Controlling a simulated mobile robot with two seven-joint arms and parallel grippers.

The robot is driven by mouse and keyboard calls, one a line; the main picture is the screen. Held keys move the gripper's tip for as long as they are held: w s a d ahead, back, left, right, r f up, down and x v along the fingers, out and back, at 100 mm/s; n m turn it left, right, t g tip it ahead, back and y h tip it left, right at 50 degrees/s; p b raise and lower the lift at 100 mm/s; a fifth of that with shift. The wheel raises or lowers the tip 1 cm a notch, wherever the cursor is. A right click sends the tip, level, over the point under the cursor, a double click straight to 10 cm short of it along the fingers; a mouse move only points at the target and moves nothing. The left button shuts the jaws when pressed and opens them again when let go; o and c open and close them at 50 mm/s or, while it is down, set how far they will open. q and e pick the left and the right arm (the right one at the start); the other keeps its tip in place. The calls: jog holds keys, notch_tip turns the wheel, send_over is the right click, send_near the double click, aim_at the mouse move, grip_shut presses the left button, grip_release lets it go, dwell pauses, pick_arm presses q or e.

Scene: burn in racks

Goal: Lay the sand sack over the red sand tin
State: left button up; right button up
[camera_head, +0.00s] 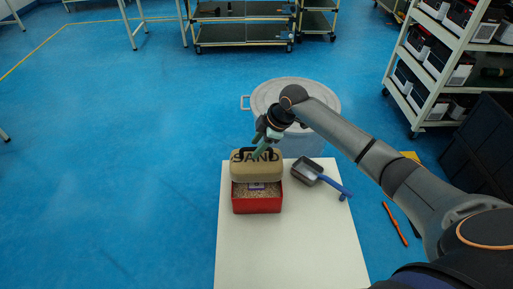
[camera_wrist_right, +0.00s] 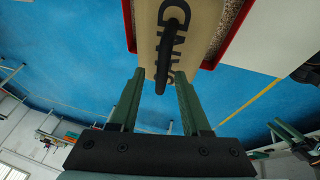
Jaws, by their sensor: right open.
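The sand sack (camera_head: 256,172), tan with "SAND" in dark letters and a black handle, lies across the far part of the red sand tin (camera_head: 257,206). The tin's near part is uncovered and shows sand and a small label. The right wrist view shows the sack (camera_wrist_right: 198,35) between the tin's red walls (camera_wrist_right: 237,32). My right gripper (camera_head: 264,149) is above the sack at its handle. In the right wrist view the green fingers of my right gripper (camera_wrist_right: 160,75) are apart, with the black handle (camera_wrist_right: 166,45) reaching between their tips.
The tin stands on a pale table (camera_head: 290,250). A scoop with a blue handle (camera_head: 336,187) lies right of it. A grey lidded bin (camera_head: 325,112) stands behind the table. An orange tool (camera_head: 395,225) lies on the floor. The table's near part is clear.

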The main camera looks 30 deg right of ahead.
jog(key=v, duration=1.1)
jog(key=s+a+f+m+t+y, duration=0.1)
jog(key=s+a+f+m+t, duration=0.4)
jog(key=a+f, duration=0.8)
jog(key=s+f+m, duration=0.2)
jog(key=s+f, duration=0.1)
jog(key=s, duration=0.3)
jog(key=s+f+m+h, duration=0.1)
jog(key=s+f+m, duration=0.1)
jog(key=s+f, duration=0.2)
jog(key=s+f+m, duration=0.2)
jog(key=s+f, duration=0.2)
jog(key=s, duration=0.4)
jog(key=shift+s+a+f+t+h+p, duration=0.2)
jog(key=shift+s+f+t+h+p, duration=0.1)
jog(key=shift+h, duration=0.1)
jog(key=shift+r+p, duration=1)
